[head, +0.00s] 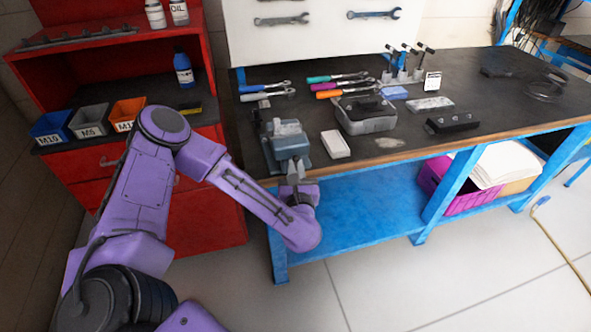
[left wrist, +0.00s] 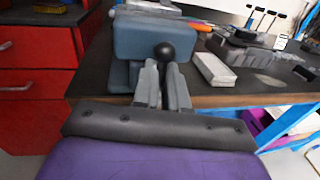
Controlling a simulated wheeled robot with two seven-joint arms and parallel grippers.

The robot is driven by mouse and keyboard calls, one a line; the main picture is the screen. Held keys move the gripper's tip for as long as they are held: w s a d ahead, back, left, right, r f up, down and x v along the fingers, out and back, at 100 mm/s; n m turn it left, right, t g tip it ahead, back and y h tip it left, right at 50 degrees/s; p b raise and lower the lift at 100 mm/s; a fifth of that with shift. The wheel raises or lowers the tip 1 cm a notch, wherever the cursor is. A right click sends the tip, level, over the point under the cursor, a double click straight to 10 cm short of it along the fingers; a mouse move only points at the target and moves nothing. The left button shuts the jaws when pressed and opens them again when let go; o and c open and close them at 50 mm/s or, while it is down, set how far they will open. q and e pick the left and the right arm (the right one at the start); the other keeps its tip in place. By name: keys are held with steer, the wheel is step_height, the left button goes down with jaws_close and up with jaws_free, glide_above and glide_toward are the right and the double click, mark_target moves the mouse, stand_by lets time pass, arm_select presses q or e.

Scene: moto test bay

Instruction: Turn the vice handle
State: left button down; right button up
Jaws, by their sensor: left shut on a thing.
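The blue-grey vice (head: 286,138) is mounted at the front left corner of the dark workbench. Its body (left wrist: 150,38) fills the upper middle of the left wrist view. The vice handle shows as a black ball end (left wrist: 164,52) at the vice's front. My left gripper (left wrist: 164,76) reaches up to it from the front, its two grey fingers close together and shut on the handle around the ball. In the head view my left gripper (head: 293,172) is small, just below the vice at the bench edge. The rest of the handle is hidden. My right gripper is out of view.
A white box (head: 335,144) and a grey case (head: 366,115) stand right of the vice. Coloured-handled tools lie behind. A red cabinet (head: 205,215) with small bins is at the left. The blue lower shelf (head: 370,218) is mostly bare, with a magenta crate (head: 470,200) farther right.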

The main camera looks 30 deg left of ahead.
arm_select(q)
step_height(320, 180, down, 6)
steer(key=m+g+y, duration=0.1)
steer(key=m, duration=1)
steer(key=m+g+y, duration=0.2)
steer(key=m, duration=0.9)
steer(key=m+g+y, duration=0.2)
steer(key=m, duration=1)
steer(key=shift+b, duration=0.4)
steer(key=shift+a+r, duration=0.1)
steer(key=shift+r, duration=0.15)
stand_by(0.7)
